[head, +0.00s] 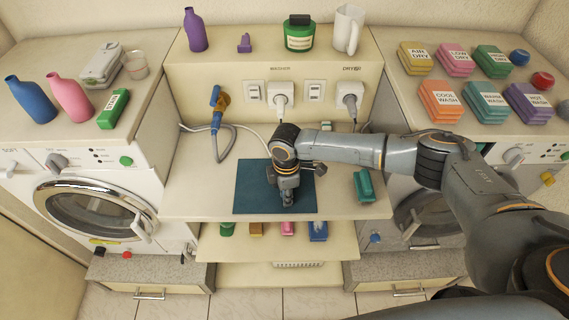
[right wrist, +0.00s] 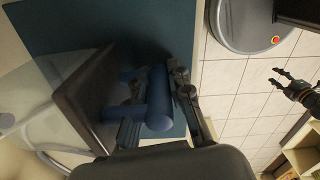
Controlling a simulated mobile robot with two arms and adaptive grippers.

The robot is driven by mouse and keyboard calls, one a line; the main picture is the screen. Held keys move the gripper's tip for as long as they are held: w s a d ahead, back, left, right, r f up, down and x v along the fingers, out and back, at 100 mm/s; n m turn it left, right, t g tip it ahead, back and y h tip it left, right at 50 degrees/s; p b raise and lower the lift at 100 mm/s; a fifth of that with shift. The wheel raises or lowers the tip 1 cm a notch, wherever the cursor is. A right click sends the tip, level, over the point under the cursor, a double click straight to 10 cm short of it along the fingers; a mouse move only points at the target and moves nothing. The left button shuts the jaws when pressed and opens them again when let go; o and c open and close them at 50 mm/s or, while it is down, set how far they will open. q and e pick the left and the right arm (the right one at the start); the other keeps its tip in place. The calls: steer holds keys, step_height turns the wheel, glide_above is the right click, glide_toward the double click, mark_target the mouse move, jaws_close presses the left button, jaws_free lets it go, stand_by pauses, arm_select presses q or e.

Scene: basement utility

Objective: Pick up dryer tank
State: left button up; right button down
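In the right wrist view the dryer tank shows as a dark front plate (right wrist: 88,97) with a blue bar handle (right wrist: 160,98) and a see-through body (right wrist: 35,105) behind it. My right gripper (right wrist: 158,88) has one finger inside the handle loop and one outside, both close against the bar; it looks shut on it. In the head view my right gripper (head: 287,203) points down over the teal mat (head: 245,203), and my arm hides the tank there. My left gripper (right wrist: 285,77) shows at the right edge of the right wrist view, its fingers apart and empty.
A teal brush-like item (head: 364,187) lies right of the mat. A grey hose (head: 228,140) hangs at the left of the counter. White plugs (head: 281,100) sit in the back panel. Washer (head: 95,207) and dryer (head: 425,215) flank the counter.

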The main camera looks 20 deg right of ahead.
stand_by(0.3)
steer(key=shift+r+b, duration=0.4)
steer(key=shift+r, duration=0.15)
steer(key=s+a+r+b, duration=0.4)
steer(key=s+a+r, duration=0.4)
steer(key=a+r, duration=0.3)
steer(key=shift+s+r+b, duration=0.3)
steer(key=shift+r+b, duration=0.05)
steer(key=shift+r, duration=0.15)
